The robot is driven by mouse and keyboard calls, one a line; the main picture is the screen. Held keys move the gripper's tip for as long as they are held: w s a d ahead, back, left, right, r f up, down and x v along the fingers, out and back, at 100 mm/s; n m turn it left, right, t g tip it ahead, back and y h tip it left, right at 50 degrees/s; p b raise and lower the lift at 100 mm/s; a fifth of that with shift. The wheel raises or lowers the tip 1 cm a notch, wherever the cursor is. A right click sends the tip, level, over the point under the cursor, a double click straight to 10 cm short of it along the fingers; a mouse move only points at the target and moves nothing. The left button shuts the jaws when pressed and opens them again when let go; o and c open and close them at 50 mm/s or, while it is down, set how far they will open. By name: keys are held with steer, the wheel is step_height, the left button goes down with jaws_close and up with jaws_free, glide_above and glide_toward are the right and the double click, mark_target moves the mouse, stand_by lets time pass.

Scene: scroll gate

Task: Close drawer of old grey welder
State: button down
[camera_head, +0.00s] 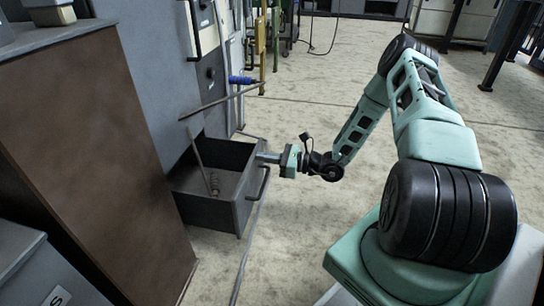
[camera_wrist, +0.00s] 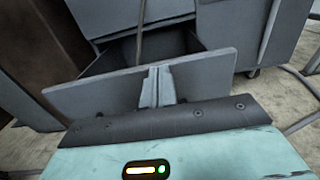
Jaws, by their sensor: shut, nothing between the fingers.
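The old grey welder (camera_head: 165,65) stands at the left in the head view. Its drawer (camera_head: 215,210) is pulled out near the floor, and a rod and a small coil show inside it. A dark handle (camera_head: 264,183) sits on the drawer's front. My gripper (camera_head: 262,157) is at the drawer's front, near its upper edge and beside the handle. In the wrist view my gripper (camera_wrist: 157,75) is shut and empty, with its fingertips at the upper edge of the drawer front (camera_wrist: 210,78). I cannot tell for sure whether they touch it.
A brown-sided cabinet (camera_head: 85,150) stands close at the left of the drawer. A rod with a blue grip (camera_head: 240,80) sticks out from the welder above the drawer. The floor (camera_head: 310,240) to the right of the drawer is clear.

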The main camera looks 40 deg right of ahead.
steer(key=p+x, duration=0.5)
steer(key=x, duration=1.6)
steer(key=shift+a, duration=0.15)
steer(key=shift+w+r, duration=0.15)
steer(key=shift+w, duration=0.05)
